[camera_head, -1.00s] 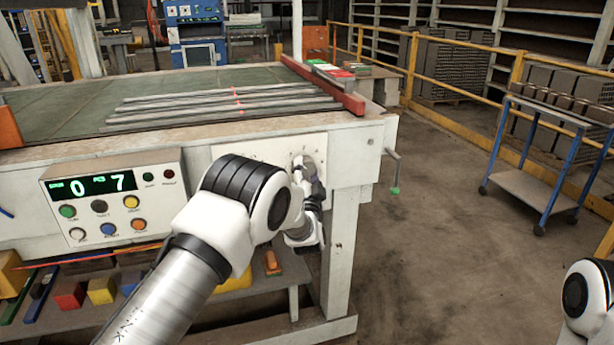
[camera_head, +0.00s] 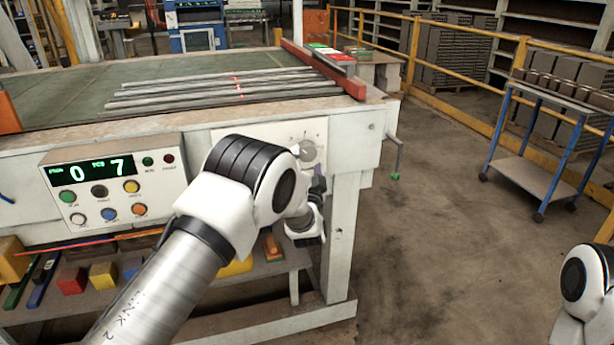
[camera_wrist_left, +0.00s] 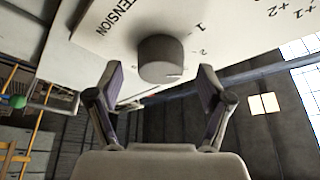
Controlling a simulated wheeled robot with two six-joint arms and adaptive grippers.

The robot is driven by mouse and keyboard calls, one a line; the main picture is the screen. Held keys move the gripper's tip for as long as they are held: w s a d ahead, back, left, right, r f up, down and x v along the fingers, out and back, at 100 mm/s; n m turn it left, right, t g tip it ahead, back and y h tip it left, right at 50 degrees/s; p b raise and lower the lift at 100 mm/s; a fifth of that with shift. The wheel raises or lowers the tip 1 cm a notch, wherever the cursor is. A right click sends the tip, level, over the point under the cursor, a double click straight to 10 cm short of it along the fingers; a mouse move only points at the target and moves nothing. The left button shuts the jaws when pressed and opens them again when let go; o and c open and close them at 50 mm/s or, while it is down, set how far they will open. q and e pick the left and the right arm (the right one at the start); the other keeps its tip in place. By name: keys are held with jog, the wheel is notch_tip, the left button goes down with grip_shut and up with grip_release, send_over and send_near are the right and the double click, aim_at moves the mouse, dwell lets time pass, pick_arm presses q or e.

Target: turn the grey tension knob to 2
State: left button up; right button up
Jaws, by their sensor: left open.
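The grey tension knob (camera_head: 308,151) is on the white front panel of the table, right of my left arm's wrist. In the left wrist view the knob (camera_wrist_left: 161,58) shows close up, with "TENSION" and the number 1 printed near it; other marks are partly cut off or hard to read. My left gripper (camera_wrist_left: 158,80) is open, its two fingers on either side below the knob, not closed on it. In the head view this gripper (camera_head: 318,180) is mostly hidden behind my wrist. My right gripper is out of view; only part of the right arm shows.
A control box (camera_head: 115,185) with a display and coloured buttons is on the table front at left. A crank handle (camera_head: 397,158) sticks out at the table's right corner. Coloured blocks (camera_head: 103,275) lie on the lower shelf. The floor at right is clear up to a blue cart (camera_head: 540,170).

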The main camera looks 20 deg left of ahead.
pick_arm(q)
jog(key=v, duration=1)
